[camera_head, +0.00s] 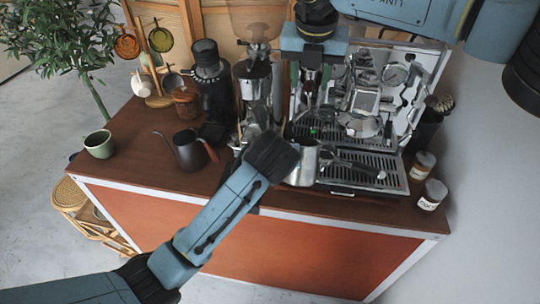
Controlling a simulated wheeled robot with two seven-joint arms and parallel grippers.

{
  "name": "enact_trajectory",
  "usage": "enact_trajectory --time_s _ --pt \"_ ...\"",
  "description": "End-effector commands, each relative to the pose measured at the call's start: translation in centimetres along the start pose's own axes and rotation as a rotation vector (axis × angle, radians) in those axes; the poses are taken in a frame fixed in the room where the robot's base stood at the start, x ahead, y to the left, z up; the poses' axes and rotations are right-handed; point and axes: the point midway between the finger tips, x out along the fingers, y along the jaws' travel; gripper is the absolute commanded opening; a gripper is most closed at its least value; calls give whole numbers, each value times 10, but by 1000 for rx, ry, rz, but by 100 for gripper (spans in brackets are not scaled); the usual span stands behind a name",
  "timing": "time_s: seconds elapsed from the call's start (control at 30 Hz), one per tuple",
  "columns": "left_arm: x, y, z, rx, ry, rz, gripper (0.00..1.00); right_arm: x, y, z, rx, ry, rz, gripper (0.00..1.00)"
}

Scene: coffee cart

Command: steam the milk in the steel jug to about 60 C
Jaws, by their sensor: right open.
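The steel jug (303,167) is at the front left of the espresso machine's drip tray (352,172), near the counter's front edge. My left arm reaches up from the lower left, and its dark gripper end (274,157) is right against the jug's left side in this view. The left fingers are hidden, so I cannot tell whether they hold the jug. My right gripper (310,80) points down over the left part of the espresso machine (366,98). It is open, above and behind the jug. The milk and the steam wand cannot be made out clearly.
A coffee grinder (257,85) stands left of the machine. A black kettle (188,150) and a green cup (99,144) stand further left on the brown counter (134,152). Two small jars (432,194) stand at the right end. The counter's front left is mostly clear.

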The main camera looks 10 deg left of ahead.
Motion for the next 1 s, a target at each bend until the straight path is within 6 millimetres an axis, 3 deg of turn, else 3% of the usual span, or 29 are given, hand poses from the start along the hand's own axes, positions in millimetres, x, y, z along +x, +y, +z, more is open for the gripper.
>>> enact_trajectory --time_s 0.03,0.5,1.0 --pt "-5 -3 9 -10 -22 -13 0 2 0 0 0 1 0 44" --pt "-5 -3 9 -10 -22 -14 0 24 0 0 0 0 -1 44" --pt "-5 -3 9 -10 -22 -14 0 26 0 0 0 0 0 44"
